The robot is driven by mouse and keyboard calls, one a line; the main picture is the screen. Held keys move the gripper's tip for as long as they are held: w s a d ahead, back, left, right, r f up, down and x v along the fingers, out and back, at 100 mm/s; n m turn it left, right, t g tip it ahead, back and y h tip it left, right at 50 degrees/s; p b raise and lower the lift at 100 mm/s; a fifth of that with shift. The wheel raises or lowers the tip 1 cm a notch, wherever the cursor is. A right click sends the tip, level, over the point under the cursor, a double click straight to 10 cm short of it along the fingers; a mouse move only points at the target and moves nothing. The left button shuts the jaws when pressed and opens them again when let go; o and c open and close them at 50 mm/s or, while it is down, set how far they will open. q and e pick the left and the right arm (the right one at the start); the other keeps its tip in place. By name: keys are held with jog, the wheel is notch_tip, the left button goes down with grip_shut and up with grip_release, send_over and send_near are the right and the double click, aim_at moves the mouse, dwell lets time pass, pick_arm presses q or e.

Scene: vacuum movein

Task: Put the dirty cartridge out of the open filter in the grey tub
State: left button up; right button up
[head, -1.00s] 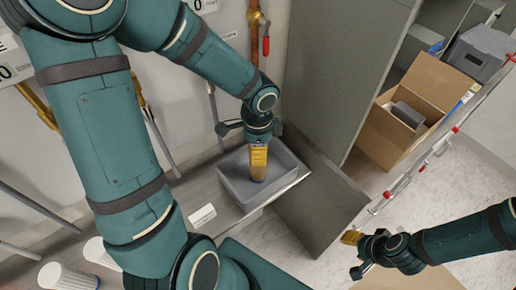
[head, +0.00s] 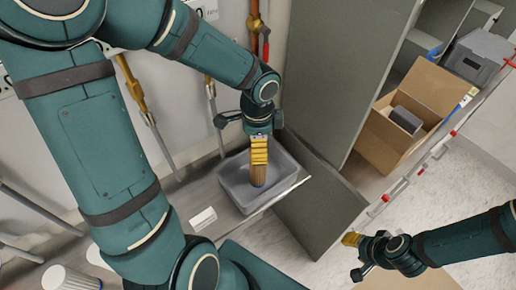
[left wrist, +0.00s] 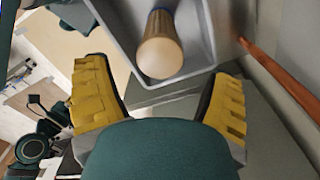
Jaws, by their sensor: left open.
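The grey tub (head: 230,192) sits on the shelf below the pipes, and its wall also shows in the left wrist view (left wrist: 203,45). The dirty cartridge (head: 258,177), a brownish cylinder, is in the tub; in the left wrist view its pale round end (left wrist: 160,55) faces the camera. My left gripper (head: 259,162) is just above the cartridge in the head view. In the left wrist view its yellow fingers (left wrist: 160,108) are spread wide, apart from the cartridge. My right gripper (head: 350,240) is at lower right, away from the tub; its finger gap is unclear. I cannot make out the open filter.
White ridged cylinders (head: 68,279) stand at lower left, partly behind my left arm. A white label (head: 203,218) is on the shelf front. A tall grey panel (head: 335,80) stands right of the tub. An open cardboard box (head: 395,145) holds a dark block.

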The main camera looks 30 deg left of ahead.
pick_arm(q)
notch_tip(320, 180, up, 8)
jog(key=p, duration=0.1)
jog(key=shift+f, duration=0.2)
dwell(0.5)
